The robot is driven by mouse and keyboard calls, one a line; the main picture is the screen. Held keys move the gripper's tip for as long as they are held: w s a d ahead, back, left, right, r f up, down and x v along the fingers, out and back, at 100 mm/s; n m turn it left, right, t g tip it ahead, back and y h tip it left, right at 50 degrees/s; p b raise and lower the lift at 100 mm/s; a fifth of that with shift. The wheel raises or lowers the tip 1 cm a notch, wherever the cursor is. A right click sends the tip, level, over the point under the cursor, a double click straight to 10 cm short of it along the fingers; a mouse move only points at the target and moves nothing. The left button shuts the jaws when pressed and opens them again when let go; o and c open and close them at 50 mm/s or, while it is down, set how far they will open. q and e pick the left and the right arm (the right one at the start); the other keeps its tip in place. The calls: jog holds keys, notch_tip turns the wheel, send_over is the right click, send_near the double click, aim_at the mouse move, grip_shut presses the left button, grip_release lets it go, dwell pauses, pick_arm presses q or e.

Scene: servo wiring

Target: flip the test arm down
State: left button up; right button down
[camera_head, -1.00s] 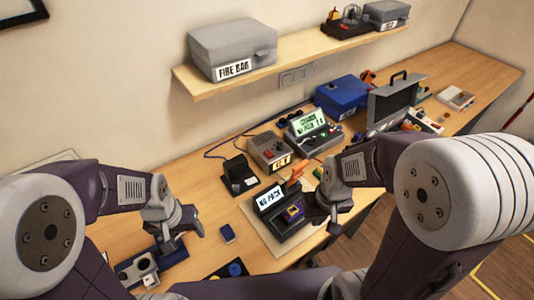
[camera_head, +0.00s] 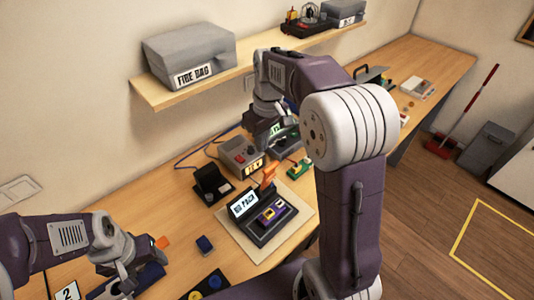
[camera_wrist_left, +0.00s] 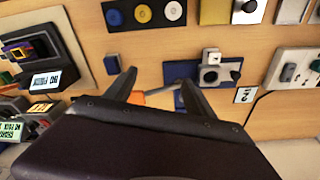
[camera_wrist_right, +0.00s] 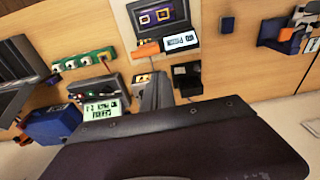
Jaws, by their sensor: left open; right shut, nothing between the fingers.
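The tester (camera_head: 262,232) is a dark unit on a light mat with a tilted "NO PACK" display (camera_head: 243,203). A purple and yellow block (camera_head: 272,211) lies in its bay. An orange arm (camera_head: 268,176), which looks like the test arm, stands raised beside the display; it also shows in the right wrist view (camera_wrist_right: 147,49). My right gripper (camera_wrist_right: 156,78) is shut and empty, above the bench behind the tester, apart from the orange arm. My left gripper (camera_wrist_left: 157,82) is open over the bench near a blue fixture (camera_wrist_left: 182,72), with an orange piece (camera_wrist_left: 138,97) seen between its fingers.
A grey box (camera_head: 240,158) and a black stand (camera_head: 211,184) are behind the tester. A green board (camera_head: 300,168) lies to its right. A small blue block (camera_head: 204,244) and a plate with round knobs (camera_head: 205,287) lie in front. The shelf (camera_head: 155,95) hangs above.

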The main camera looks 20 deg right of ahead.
pick_arm(q)
jog(key=shift+r+p, duration=0.3)
jog(key=shift+r, duration=0.35)
pick_arm(e)
jog(key=w+r, duration=0.1)
jog(key=w+d+r, duration=0.1)
jog(key=w+r, duration=0.1)
jog(key=shift+d+r, duration=0.2)
jog(key=shift+r, duration=0.05)
jog(key=f, duration=0.3)
jog(key=s+f+p, duration=0.1)
jog(key=f, duration=0.3)
jog(key=s+f, duration=0.1)
jog(key=f, duration=0.3)
jog(key=shift+s+d+f+p, duration=0.1)
jog(key=shift+d+f+p, duration=0.1)
jog(key=shift+d+p, duration=0.2)
pick_arm(q)
jog(key=shift+r, duration=0.85)
pick_arm(e)
jog(key=shift+w+f, duration=0.1)
jog(key=shift+w, duration=0.1)
